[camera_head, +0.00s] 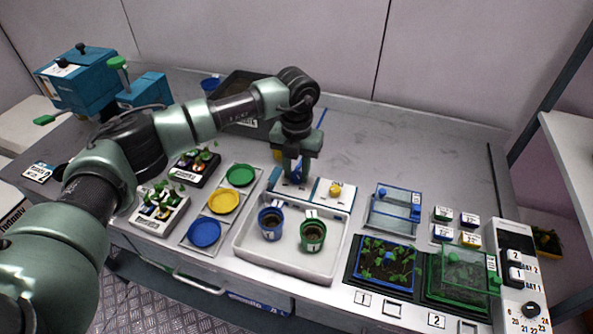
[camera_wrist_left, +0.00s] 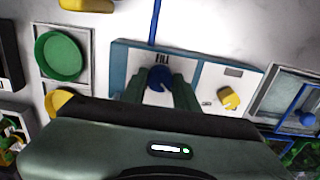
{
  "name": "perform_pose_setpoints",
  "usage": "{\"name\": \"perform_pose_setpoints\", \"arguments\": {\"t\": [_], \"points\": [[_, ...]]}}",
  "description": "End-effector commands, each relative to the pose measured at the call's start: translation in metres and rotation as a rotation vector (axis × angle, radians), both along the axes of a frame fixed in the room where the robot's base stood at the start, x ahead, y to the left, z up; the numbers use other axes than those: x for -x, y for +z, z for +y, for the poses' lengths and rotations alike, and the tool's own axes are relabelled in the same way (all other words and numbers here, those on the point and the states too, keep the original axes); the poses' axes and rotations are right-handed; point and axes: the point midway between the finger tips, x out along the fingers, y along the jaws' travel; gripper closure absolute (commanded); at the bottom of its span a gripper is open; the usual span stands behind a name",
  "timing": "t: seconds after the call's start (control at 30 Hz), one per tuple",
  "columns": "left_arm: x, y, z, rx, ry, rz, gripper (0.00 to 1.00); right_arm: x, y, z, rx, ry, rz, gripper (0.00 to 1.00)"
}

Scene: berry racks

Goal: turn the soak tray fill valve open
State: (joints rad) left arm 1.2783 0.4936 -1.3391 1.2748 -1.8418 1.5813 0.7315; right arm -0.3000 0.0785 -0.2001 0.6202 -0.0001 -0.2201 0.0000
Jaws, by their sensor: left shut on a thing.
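The blue fill valve knob (camera_wrist_left: 158,77) sits under a "FILL" label on a white and blue valve panel (camera_wrist_left: 205,92). My left gripper (camera_head: 291,178) points down over this panel at the back of the white soak tray (camera_head: 247,257). In the left wrist view its fingers (camera_wrist_left: 160,95) are shut on the blue knob, one on each side. A yellow knob (camera_head: 335,190) is to the right on the same panel. The soak tray holds a blue pot (camera_head: 270,224) and a green pot (camera_head: 313,236). My right gripper is not in view.
Left of the tray are green, yellow and blue dishes (camera_head: 205,232) and plant trays (camera_head: 158,210). To the right are seedling trays (camera_head: 385,264), a clear blue-edged cover (camera_head: 393,208) and a switch panel (camera_head: 515,300). The back right of the bench is bare.

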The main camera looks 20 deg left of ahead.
Motion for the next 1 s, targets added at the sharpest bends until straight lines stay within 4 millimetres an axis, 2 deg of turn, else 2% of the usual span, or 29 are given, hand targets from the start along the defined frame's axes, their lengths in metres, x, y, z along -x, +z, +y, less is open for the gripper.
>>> {"name": "perform_pose_setpoints", "arguments": {"t": [0.17, 0.2, 0.27, 0.3, 0.67, 1.0], "points": [[-0.003, 0.003, 0.000, 0.002, 0.003, -0.008, 1.00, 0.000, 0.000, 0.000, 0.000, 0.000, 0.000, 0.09], [-0.003, 0.003, 0.000, 0.002, 0.003, -0.008, 0.68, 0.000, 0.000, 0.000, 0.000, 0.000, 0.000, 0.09], [-0.003, 0.003, 0.001, 0.001, 0.003, -0.008, 0.51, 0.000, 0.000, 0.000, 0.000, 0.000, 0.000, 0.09], [-0.002, 0.003, 0.000, 0.001, 0.002, -0.007, 0.49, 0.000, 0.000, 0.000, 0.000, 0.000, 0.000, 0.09], [-0.001, 0.006, 0.000, 0.001, 0.000, -0.004, 0.49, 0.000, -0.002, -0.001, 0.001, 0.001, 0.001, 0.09], [-0.002, 0.059, 0.000, 0.002, 0.000, -0.008, 0.49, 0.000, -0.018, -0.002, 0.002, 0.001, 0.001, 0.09]]}}
